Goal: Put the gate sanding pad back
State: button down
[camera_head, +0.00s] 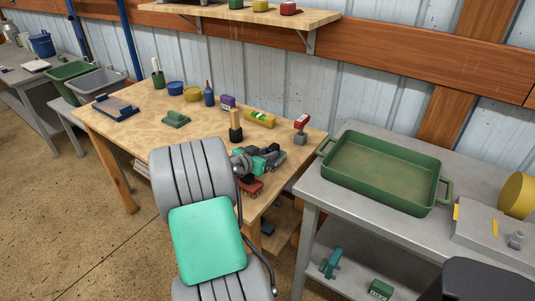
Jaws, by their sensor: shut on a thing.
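My gripper (256,172) is over the front right part of the wooden workbench (145,133), beyond my grey arm and its teal cover. It is shut on a small dark-red block (251,188), seen at the bench's front edge, which looks like the sanding pad. My own wrist hides part of the block and the fingertips, so the exact grip and the gap to the bench top cannot be told. A green block with a raised top (175,119) lies apart on the bench, left of my gripper.
On the bench stand a wooden-handled brush (236,127), a yellow level (260,118), a red-topped tool (301,128), a blue bottle (209,95) and small tubs. A grey table with a green tray (380,172) stands at right. The bench's left front is clear.

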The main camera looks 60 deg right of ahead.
jog(key=shift+f, duration=0.2)
jog(key=c, duration=1.1)
grip_release()
jog(key=shift+r, duration=0.2)
jog(key=v, duration=1.2)
